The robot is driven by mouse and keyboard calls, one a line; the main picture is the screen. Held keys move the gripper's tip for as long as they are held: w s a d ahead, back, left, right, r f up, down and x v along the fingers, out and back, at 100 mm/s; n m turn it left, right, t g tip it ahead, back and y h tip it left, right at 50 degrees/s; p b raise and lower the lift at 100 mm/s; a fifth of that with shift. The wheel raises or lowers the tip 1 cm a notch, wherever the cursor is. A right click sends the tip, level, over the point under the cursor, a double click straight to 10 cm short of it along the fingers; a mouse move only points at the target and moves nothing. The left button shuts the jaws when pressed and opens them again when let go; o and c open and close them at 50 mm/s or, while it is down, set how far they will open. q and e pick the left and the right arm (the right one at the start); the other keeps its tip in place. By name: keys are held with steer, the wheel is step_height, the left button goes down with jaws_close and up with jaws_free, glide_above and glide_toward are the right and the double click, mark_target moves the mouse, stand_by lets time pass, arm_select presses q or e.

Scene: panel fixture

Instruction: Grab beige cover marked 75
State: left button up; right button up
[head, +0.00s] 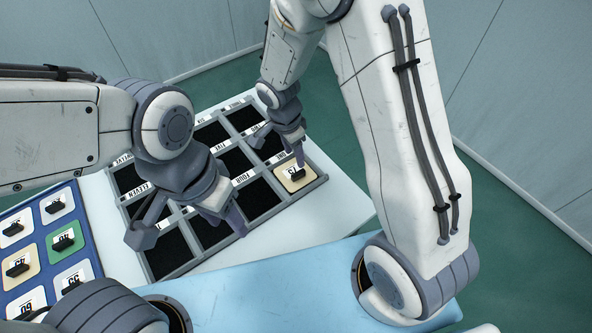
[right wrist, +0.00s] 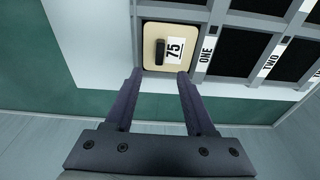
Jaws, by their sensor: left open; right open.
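The beige cover marked 75 (right wrist: 162,46) has a black handle and lies in a corner compartment of the grey panel fixture (head: 318,183), beside the label ONE. It also shows in the head view (head: 297,178), partly hidden by a finger. My right gripper (right wrist: 160,76) is open, with its fingertips at the cover's near edge and the handle ahead between them. In the head view, my right gripper (head: 283,150) is over that corner of the fixture. My left gripper (head: 190,232) is open and empty above the fixture's nearer left compartments.
A blue board (head: 78,215) with several white, beige and green marked covers lies at the left. The other visible fixture compartments are dark and empty. A light blue surface (head: 270,285) lies in front. Green floor shows beyond the white table (head: 335,205).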

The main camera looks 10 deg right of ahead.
mark_target(298, 173)
steer(key=f, duration=0.6)
steer(key=d+f, duration=0.1)
steer(key=f, duration=0.2)
steer(key=shift+w+d+p, duration=0.1)
steer(key=shift+w+p, duration=0.1)
steer(key=shift+p, duration=0.15)
jaws_close()
